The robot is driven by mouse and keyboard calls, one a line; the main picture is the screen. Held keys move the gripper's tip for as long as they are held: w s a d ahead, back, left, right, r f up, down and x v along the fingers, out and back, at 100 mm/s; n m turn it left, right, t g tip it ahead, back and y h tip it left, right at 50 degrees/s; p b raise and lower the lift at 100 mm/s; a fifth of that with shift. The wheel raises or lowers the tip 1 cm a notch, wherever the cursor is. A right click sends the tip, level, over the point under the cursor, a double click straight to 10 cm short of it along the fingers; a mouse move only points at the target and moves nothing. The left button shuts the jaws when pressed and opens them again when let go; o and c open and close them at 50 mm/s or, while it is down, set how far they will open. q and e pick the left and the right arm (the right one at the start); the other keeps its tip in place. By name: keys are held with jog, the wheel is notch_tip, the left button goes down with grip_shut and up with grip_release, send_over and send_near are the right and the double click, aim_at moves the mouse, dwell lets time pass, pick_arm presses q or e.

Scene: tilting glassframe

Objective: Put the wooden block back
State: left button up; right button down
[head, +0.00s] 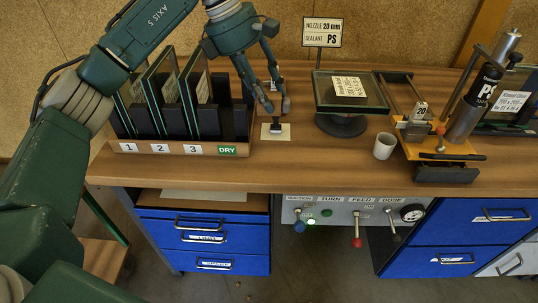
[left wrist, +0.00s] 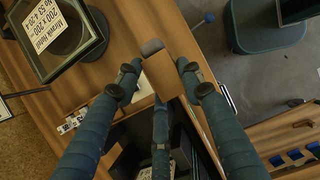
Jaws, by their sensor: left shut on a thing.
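My left gripper (head: 276,105) points down over the bench, beside the right end of the glass rack. In the left wrist view its fingers (left wrist: 160,66) are on either side of a brown wooden block (left wrist: 163,75) with a grey end piece (left wrist: 151,47) beyond the fingertips. In the head view a dark end (head: 275,127) shows below the fingertips, over a pale square card (head: 284,137). I cannot tell whether it touches the card. The fingers hide most of the block in the head view. My right gripper is not in view.
The glass rack (head: 165,147) holds upright panes close to the left. A turntable (head: 341,125) bearing a glass frame (head: 321,92) stands to the right. Further right are a white cup (head: 383,146) and a sealant nozzle rig (head: 442,147). The bench front (head: 300,180) is clear.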

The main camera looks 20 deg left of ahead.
pick_arm(q)
notch_tip(320, 180, down, 12)
jog(key=shift+r+p, duration=0.1)
jog(key=shift+p, duration=0.5)
notch_tip(320, 180, down, 5)
jog(key=shift+f+p, duration=0.1)
jog(key=shift+p, duration=0.25)
jog(key=o, duration=0.6)
jog(key=shift+f, duration=0.1)
jog(key=shift+o, duration=0.7)
